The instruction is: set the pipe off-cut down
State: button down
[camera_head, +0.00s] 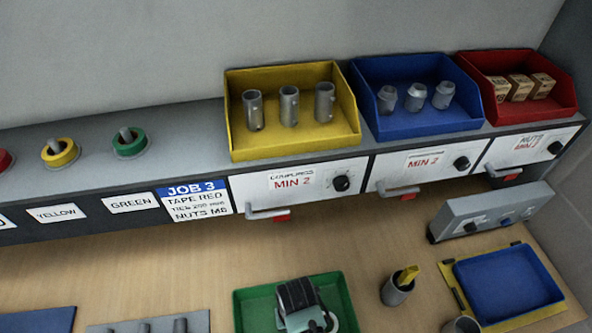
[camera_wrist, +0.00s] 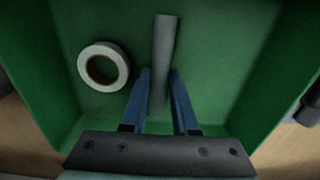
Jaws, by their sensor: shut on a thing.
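The pipe off-cut (camera_wrist: 164,42) is a plain grey tube. In the wrist view it lies lengthwise between the blue fingers of my gripper (camera_wrist: 160,74), which are shut on it. It is over or in the green tray (camera_wrist: 92,20); I cannot tell whether it touches the floor. A white tape roll (camera_wrist: 104,66) lies in the tray left of the pipe, apart from it. In the head view my dark wrist hides much of the green tray (camera_head: 347,303), and the pipe cannot be made out there.
A grey cup (camera_head: 396,293) with a yellow item stands right of the tray. A blue tray (camera_head: 508,282) is farther right. A grey box (camera_head: 490,212) stands behind it. Yellow (camera_head: 240,110), blue (camera_head: 400,125) and red (camera_head: 560,95) bins line the shelf. Bare bench (camera_head: 160,275) lies left.

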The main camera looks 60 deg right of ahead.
jog(key=c, duration=1.1)
grip_release()
jog(key=shift+f, duration=0.15)
jog(key=o, duration=0.4)
notch_tip(320, 180, up, 12)
jog(key=shift+r, duration=0.2)
